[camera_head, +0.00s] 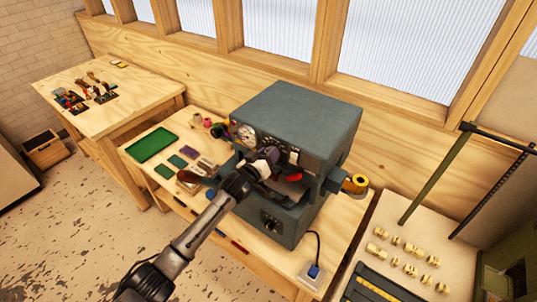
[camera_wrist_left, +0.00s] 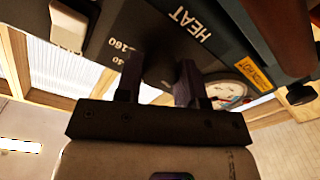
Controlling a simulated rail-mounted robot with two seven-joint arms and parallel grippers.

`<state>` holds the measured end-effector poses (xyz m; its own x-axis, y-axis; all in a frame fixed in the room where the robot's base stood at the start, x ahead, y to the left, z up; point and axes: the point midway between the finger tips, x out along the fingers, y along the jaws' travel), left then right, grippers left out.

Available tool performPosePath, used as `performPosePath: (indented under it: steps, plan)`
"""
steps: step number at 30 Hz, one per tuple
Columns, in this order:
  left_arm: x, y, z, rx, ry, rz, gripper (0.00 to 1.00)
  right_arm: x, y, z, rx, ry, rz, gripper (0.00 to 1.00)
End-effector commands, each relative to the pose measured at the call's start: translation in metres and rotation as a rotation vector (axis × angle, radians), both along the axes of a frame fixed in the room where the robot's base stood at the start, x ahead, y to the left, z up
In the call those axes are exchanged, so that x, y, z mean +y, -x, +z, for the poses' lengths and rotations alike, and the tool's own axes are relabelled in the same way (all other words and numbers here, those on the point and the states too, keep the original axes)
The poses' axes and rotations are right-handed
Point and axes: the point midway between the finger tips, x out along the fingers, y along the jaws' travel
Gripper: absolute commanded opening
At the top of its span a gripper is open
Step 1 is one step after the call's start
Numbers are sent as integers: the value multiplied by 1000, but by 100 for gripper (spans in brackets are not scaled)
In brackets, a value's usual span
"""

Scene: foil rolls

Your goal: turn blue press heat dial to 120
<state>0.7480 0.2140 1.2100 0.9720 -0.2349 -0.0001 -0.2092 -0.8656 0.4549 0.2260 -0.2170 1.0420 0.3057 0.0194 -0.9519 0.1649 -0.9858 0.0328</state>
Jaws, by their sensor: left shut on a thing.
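The blue press (camera_head: 305,118) is a boxy blue-grey machine on the wooden bench. My left gripper (camera_head: 268,160) is at its front panel and hides the heat dial in the head view. In the left wrist view, the two dark fingers of my left gripper (camera_wrist_left: 160,85) are shut on the dark heat dial (camera_wrist_left: 160,66), which shows only partly between them. My right gripper is not in view.
A round gauge (camera_wrist_left: 228,93) and an orange warning label (camera_wrist_left: 254,73) sit on the panel near the dial. A green tray (camera_head: 152,144) and foil rolls (camera_head: 207,121) lie left of the press. A yellow roll (camera_head: 355,184) sticks out at its right.

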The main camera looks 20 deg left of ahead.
Motion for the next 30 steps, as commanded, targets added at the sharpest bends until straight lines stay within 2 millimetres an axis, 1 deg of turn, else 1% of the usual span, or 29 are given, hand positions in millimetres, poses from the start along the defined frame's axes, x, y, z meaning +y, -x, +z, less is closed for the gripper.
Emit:
performPosePath:
  steps: [5, 11, 17, 30]
  plan:
    - [0, 0, 0, -4, -13, 0, 12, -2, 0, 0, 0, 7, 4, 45]
    - [0, 0, 0, -25, -92, 0, 12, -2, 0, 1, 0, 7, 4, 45]
    - [0, 0, 1, -70, -249, 1, 12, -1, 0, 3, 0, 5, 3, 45]
    - [0, 0, 1, -184, -654, 1, 12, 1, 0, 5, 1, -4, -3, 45]
